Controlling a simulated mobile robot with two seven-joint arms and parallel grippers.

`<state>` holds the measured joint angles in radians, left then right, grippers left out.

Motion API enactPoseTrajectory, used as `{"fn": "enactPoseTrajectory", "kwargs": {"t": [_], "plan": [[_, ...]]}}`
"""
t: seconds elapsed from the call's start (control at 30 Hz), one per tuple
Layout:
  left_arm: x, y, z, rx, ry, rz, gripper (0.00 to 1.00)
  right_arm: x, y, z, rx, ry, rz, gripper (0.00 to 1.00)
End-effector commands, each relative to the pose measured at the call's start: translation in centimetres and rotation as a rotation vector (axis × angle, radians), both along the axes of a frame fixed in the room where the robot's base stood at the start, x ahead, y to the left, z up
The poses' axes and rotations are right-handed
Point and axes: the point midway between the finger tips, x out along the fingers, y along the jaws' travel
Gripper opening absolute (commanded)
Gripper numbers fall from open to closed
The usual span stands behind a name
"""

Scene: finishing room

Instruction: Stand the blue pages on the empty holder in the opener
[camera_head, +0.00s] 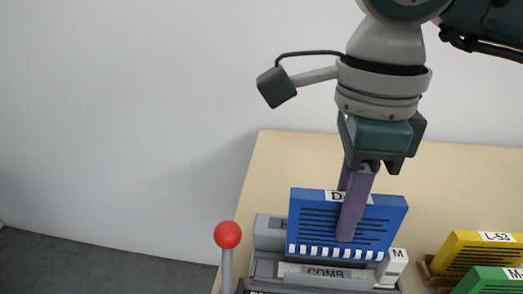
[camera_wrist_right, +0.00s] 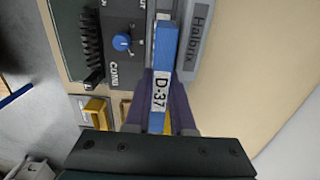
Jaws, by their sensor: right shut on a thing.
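The blue pages (camera_head: 300,222), a thick upright block with dark lines and a row of white slots along the lower edge, are held by my right gripper (camera_head: 349,232). Its purple fingers are shut on them. The label reads D-37 in the right wrist view (camera_wrist_right: 162,50). The blue pages stand over the grey opener (camera_head: 268,240), which has a COMB plate in front; it also shows in the wrist view (camera_wrist_right: 120,70) with a blue knob and a dark comb-like row. I cannot tell whether the pages touch the holder, which is hidden. My left gripper is not in view.
A lever with a red ball (camera_head: 228,235) rises at the opener's left. A white block marked M (camera_head: 395,266) sits at its right. Yellow pages (camera_head: 462,254) and green pages (camera_head: 488,283) stand in a rack further right. The wooden table (camera_head: 275,165) is bare behind.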

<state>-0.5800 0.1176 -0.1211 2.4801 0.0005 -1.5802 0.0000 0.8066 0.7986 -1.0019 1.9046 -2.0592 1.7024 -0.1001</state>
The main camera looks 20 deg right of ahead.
Motion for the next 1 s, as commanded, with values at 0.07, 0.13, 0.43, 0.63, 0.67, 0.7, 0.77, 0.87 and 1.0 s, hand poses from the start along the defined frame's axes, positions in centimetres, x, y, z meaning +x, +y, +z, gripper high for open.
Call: {"fn": "enactPoseTrajectory", "kwargs": {"t": [0.07,0.13,0.43,0.63,0.67,0.7,0.77,0.87,1.0], "plan": [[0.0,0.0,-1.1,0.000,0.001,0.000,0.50,0.0,0.0,-1.4,0.000,0.000,0.000,0.00],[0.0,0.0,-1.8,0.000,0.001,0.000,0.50,0.0,0.0,-2.2,0.001,-0.001,-0.001,0.00],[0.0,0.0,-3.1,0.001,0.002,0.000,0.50,0.0,0.0,-4.0,0.000,0.000,-0.001,0.00],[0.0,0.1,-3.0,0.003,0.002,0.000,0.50,0.0,0.0,-3.9,0.000,-0.001,-0.001,0.00],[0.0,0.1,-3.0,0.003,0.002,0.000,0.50,0.0,0.0,-3.9,0.000,-0.001,-0.001,0.00],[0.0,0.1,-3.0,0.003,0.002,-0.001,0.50,0.0,0.0,-3.9,0.000,-0.001,-0.001,0.00],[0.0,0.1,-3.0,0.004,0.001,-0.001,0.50,0.0,0.0,-3.9,0.000,-0.001,-0.001,0.00],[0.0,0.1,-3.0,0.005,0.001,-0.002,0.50,0.0,0.0,-3.9,0.000,-0.001,-0.001,0.00],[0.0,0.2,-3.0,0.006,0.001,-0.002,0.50,0.0,0.0,-3.9,0.000,-0.001,-0.001,0.00]]}}
